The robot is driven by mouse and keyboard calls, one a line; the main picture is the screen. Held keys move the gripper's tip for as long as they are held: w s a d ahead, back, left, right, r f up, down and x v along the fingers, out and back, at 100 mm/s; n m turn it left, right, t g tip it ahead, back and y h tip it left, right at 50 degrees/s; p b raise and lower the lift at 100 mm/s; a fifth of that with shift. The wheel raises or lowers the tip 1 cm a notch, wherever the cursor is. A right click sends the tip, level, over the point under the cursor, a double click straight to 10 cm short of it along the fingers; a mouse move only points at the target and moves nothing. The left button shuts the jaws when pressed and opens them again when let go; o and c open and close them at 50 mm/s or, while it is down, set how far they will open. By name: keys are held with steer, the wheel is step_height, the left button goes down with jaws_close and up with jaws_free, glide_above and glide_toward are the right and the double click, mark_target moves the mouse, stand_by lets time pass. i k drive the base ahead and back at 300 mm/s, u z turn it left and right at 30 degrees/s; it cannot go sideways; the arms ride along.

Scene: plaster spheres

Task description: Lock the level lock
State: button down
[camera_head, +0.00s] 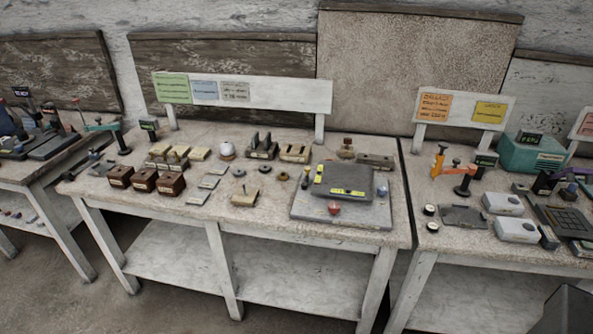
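I cannot tell for sure which item is the level lock. On the middle table, a dark grey block with yellow labels (344,183) rests on a flat grey plate (306,208). A small red piece (334,209) sits at the plate's front edge, and a small pale blue piece (382,189) is at its right. Small yellow-marked parts (318,176) stand at the block's left side. The labels are too small to read, and no lock position can be made out. My gripper is not in view.
The middle table (130,205) also holds brown boxes (145,179), small plates, rings and a white round piece (227,150). The right table holds an orange tool (438,161), white boxes (503,204) and a teal box (533,152). A dark shape fills the bottom right corner.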

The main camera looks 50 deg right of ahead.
mark_target(306, 169)
steer(key=u, duration=0.6)
steer(key=k, duration=1.7)
steer(key=z, duration=0.25)
steer(key=i, duration=0.9)
steer(key=z, duration=0.05)
